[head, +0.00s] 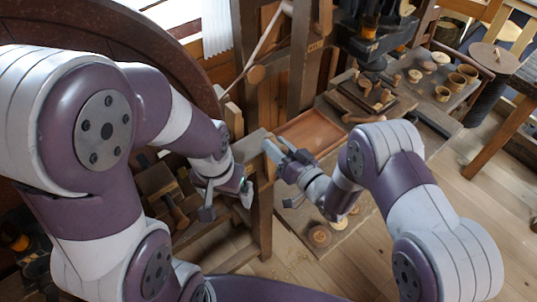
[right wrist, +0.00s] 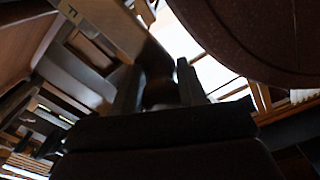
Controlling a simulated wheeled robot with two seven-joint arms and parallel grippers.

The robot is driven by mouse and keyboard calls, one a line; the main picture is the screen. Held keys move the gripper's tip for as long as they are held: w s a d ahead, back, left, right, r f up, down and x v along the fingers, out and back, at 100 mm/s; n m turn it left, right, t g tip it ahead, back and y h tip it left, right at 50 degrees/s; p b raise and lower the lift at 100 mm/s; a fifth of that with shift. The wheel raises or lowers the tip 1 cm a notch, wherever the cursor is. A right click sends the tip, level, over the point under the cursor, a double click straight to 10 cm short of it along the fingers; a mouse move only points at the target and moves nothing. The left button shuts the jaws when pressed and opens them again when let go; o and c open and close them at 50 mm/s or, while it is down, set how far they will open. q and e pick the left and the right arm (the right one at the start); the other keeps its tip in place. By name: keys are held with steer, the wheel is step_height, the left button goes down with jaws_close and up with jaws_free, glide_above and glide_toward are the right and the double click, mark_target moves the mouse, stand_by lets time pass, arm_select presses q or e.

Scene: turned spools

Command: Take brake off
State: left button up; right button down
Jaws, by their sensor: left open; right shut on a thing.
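My right gripper (head: 279,150) is at the middle of the head view, beside a wooden post and bench end. In the right wrist view its two fingers are closed around a dark brown rounded piece (right wrist: 160,92). Much of that piece is hidden, and I cannot tell for sure that it is the brake's handle. A large dark brown wheel (head: 125,18) curves across the upper left, and its rim (right wrist: 260,35) fills the upper right of the right wrist view. My left gripper (head: 227,204) is open and empty, pointing down left of the post.
A bench (head: 428,97) at the upper right holds several small turned wooden pieces. A round stool (head: 494,57) stands beyond it. Round wooden pieces (head: 319,237) lie low near my right arm. Wooden floor (head: 375,265) is clear at the lower middle.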

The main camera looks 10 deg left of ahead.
steer(key=w+d+f+m+b, duration=0.1)
steer(key=w+d+m+b, duration=0.2)
steer(key=w+d, duration=0.1)
steer(key=shift+w+d+f, duration=0.3)
steer(key=shift+w, duration=0.5)
steer(key=c, duration=0.9)
jaws_free()
steer(key=shift+o, duration=1)
steer(key=shift+w, duration=0.2)
